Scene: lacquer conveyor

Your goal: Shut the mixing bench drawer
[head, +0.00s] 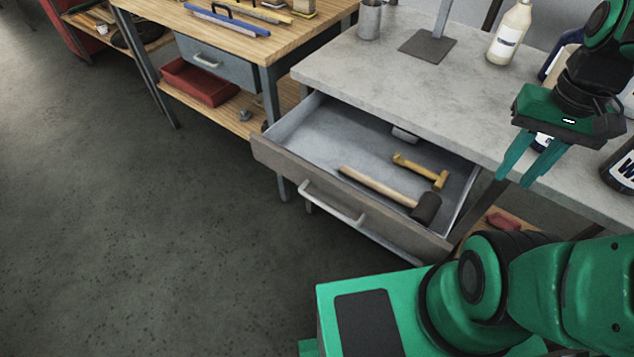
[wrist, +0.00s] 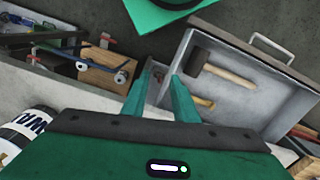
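The mixing bench drawer (head: 285,155) is pulled out from under the grey bench top (head: 365,68). Its front carries a pale bar handle (head: 333,203). The drawer also shows in the wrist view (wrist: 285,100), handle on the far side. My gripper (head: 525,170) hangs over the bench's front edge, right of the drawer, fingers pointing down and apart. In the wrist view its fingers (wrist: 162,90) are parted with nothing between them.
White bottles (head: 510,32) and a dark-labelled container (head: 622,170) stand on the bench near my arm. A metal stand (head: 428,47) and a grey cup (head: 369,20) are farther back. A wooden workbench (head: 240,42) with a closed drawer stands left. The floor (head: 150,230) before the drawer is clear.

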